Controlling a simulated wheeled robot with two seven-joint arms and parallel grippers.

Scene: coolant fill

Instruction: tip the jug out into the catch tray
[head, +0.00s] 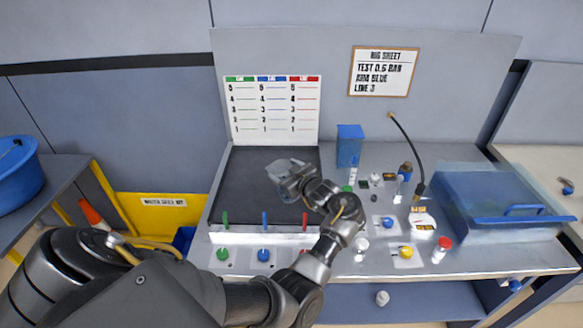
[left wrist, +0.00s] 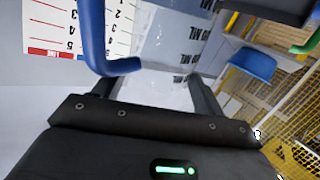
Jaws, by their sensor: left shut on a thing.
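My left gripper (head: 287,178) is shut on a clear jug (head: 283,168) and holds it over the dark tray (head: 240,170), which I take to be the catch tray. The jug looks tilted in the head view; its height above the tray is hard to judge. In the left wrist view the clear jug wall with ML marks (left wrist: 160,88) sits between the two fingers (left wrist: 150,90). I cannot tell whether liquid is in it. My right gripper is not in view.
Green, blue (head: 264,220) and red posts stand along the tray's front edge. A blue pipe (left wrist: 95,40) is close in the left wrist view. A marked board (head: 270,105) stands behind. Small bottles and a blue translucent box (head: 500,205) are at right.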

